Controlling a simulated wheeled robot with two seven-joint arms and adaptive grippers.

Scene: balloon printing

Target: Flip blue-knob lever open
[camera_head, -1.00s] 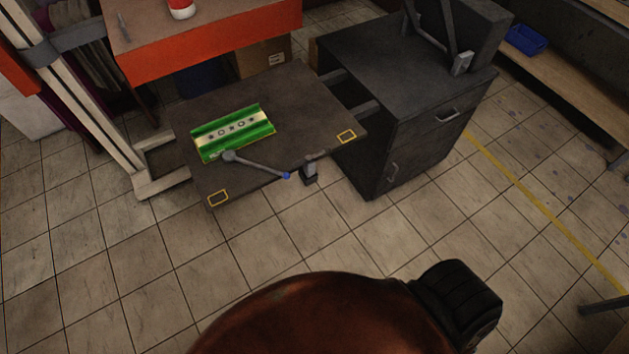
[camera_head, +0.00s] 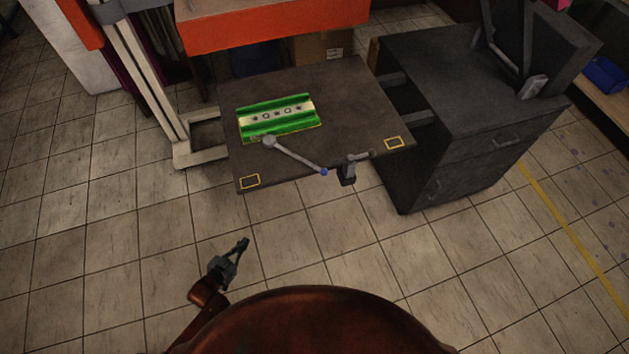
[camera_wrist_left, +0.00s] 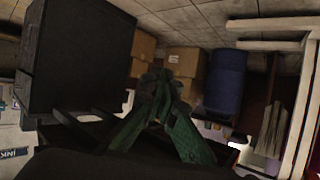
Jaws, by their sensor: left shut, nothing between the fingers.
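The grey lever (camera_head: 296,156) lies at the front of a dark table (camera_head: 365,100), with its blue knob (camera_head: 323,172) at the table's front edge. Its pivot end is beside a green and white printing plate (camera_head: 279,118). My left gripper (camera_head: 244,242) is over the floor, in front of the table and well apart from the lever. It is shut and empty. In the left wrist view its green-grey fingers (camera_wrist_left: 158,88) show in the lower middle; the blue knob is not recognisable there. My right gripper is not in view.
A dark drawer cabinet (camera_head: 465,100) stands right of the table. A small clamp (camera_head: 347,170) hangs at the table's front edge. A white frame (camera_head: 150,85) and an orange-red bench (camera_head: 280,30) stand behind. Open tiled floor lies in front.

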